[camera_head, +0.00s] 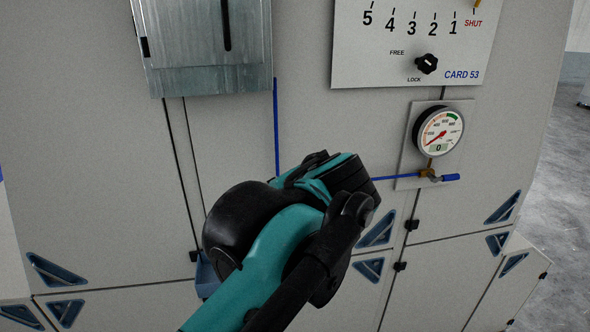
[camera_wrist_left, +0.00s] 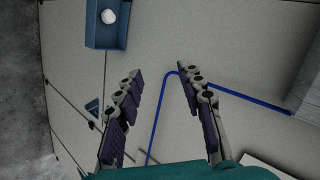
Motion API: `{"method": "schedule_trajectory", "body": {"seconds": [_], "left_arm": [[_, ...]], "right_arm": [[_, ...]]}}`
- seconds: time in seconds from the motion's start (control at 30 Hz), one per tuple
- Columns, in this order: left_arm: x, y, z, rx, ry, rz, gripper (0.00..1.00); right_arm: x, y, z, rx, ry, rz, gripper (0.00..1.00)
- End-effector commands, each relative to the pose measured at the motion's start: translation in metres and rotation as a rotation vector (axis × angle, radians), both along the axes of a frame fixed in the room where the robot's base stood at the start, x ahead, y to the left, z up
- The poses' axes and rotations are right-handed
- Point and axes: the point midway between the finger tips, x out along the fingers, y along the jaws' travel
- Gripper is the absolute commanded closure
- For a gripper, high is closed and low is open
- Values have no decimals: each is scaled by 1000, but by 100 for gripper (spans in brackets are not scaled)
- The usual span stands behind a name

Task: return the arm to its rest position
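My left arm (camera_head: 270,245), teal and black, comes in from the bottom of the head view and reaches up in front of the pale machine front. Its gripper fingers are hidden there behind the wrist and arm links. In the left wrist view my left gripper (camera_wrist_left: 160,74) is open, with its two fingers well apart and nothing between them but the panel and a blue pipe behind. Whether the fingers touch anything cannot be told, but no contact shows. My right arm and gripper are not in view.
The pipe (camera_head: 277,125) runs to a blue-handled valve (camera_head: 449,177) below a round gauge (camera_head: 438,131). A scale plate with a black knob (camera_head: 427,64) and a metal box (camera_head: 205,45) are above. A blue tray (camera_wrist_left: 105,39) holds a white round thing. Grey floor (camera_head: 560,220) is at right.

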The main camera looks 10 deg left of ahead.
Motion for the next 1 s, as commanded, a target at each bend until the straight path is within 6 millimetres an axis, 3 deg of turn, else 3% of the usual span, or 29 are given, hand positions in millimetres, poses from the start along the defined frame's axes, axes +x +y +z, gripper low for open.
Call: {"method": "schedule_trajectory", "body": {"seconds": [0.17, 0.3, 0.5, 0.6, 0.7, 0.8, 1.0], "left_arm": [[-18, 32, -118, -151, 50, 75, 62], [-42, 55, -231, -331, 81, 155, 62], [-81, 76, -386, -608, 75, 281, 62], [-97, 81, -449, -736, 52, 337, 62], [-109, 82, -492, -832, 27, 379, 62], [-116, 82, -515, -892, 9, 405, 62], [-119, 82, -523, -924, -1, 417, 62]], "right_arm": [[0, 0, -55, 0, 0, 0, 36], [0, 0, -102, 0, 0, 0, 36], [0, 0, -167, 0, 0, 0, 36], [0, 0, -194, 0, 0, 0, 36], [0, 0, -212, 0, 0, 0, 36], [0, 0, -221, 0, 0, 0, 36], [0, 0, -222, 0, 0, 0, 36]]}}
